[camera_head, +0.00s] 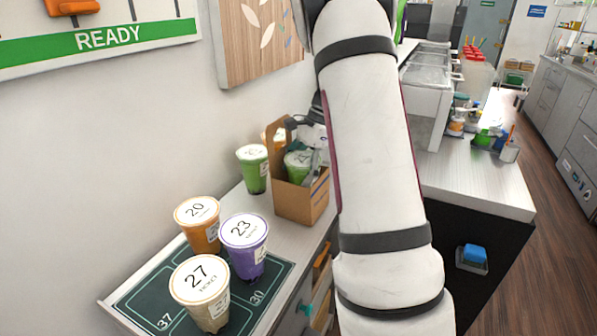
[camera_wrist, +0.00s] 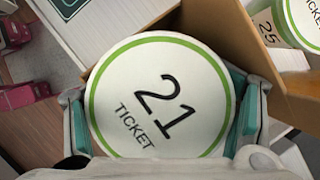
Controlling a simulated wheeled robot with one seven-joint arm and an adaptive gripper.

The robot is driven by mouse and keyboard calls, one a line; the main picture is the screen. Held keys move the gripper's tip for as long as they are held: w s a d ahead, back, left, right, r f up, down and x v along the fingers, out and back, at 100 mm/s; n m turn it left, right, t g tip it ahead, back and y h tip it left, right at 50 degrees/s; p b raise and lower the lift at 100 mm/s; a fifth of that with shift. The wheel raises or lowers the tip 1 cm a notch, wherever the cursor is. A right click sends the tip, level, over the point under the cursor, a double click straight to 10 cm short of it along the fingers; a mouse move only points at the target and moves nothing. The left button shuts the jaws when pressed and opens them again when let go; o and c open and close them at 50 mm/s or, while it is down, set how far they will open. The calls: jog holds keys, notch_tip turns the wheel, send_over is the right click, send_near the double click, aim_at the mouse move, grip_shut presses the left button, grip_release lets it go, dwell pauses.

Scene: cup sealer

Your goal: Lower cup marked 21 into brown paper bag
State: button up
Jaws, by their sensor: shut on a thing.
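Cup 21 (camera_wrist: 155,100), with a round white lid ringed in green, fills the middle of the wrist view. My gripper (camera_wrist: 160,112) is shut on it, with teal pads on both sides. In the head view my gripper (camera_head: 314,140) is at the bag's mouth, mostly behind my arm. The brown paper bag (camera_head: 297,207) stands upright on the counter; in the wrist view its cardboard (camera_wrist: 222,42) is at upper right. Cup 25 (camera_wrist: 303,22) shows there beside the cardboard. A green cup (camera_head: 297,163) shows in the bag's mouth in the head view; its number is unreadable.
Cups 20 (camera_head: 199,224), 23 (camera_head: 245,248) and 27 (camera_head: 201,293) stand together on a dark mat (camera_head: 142,301) in front. The wall is close on the left.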

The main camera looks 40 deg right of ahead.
jog(key=shift+f, duration=0.5)
dwell(0.4)
jog(key=o, duration=2.1)
jog(key=shift+c, duration=0.2)
jog(key=v, duration=1.2)
